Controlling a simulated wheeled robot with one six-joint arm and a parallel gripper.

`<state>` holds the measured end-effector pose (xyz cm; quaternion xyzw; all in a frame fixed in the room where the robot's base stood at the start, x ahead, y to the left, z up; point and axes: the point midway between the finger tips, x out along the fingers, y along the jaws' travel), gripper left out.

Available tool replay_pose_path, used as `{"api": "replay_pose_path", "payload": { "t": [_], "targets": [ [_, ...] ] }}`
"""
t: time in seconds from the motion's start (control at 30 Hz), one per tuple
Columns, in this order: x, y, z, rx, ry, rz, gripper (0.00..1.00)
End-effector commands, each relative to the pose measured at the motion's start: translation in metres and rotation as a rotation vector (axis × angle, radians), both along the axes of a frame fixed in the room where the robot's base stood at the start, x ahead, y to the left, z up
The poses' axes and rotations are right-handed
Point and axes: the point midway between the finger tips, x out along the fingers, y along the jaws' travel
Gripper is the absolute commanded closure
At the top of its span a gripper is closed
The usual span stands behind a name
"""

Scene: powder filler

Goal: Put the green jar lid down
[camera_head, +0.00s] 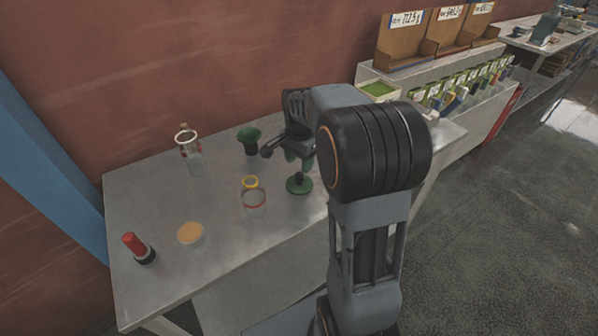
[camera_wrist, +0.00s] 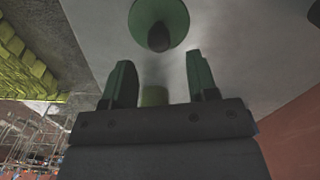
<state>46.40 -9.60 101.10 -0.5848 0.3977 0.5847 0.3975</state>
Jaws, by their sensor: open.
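The green jar lid (camera_head: 299,185), a round disc with a dark knob on top, lies on the grey table in the head view, knob up. In the wrist view the lid (camera_wrist: 178,14) shows just beyond the fingertips, with the knob toward me. My gripper (camera_wrist: 161,72) is open and empty, its two fingers apart and clear of the knob. In the head view my gripper (camera_head: 298,163) hangs just above the lid, partly hidden by my arm.
A glass jar with a yellow rim (camera_head: 253,198) stands left of the lid. A dark green funnel-shaped thing (camera_head: 250,138), a tall glass vessel (camera_head: 192,158), an orange-topped lid (camera_head: 190,233) and a red-and-black item (camera_head: 135,245) are also on the table (camera_head: 165,278).

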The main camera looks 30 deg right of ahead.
Motion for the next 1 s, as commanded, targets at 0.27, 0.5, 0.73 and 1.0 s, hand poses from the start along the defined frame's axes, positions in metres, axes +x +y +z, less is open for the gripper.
{"api": "replay_pose_path", "payload": {
  "t": [0.27,0.5,0.73,1.0],
  "targets": [
    [0.001,0.000,0.043,0.000,-0.002,0.000,0.47],
    [-0.016,0.015,0.063,-0.009,-0.036,0.122,0.47],
    [-0.085,0.063,0.066,-0.070,-0.164,0.621,0.47],
    [-0.148,0.093,0.043,-0.166,-0.271,1.077,0.47]
  ]
}}
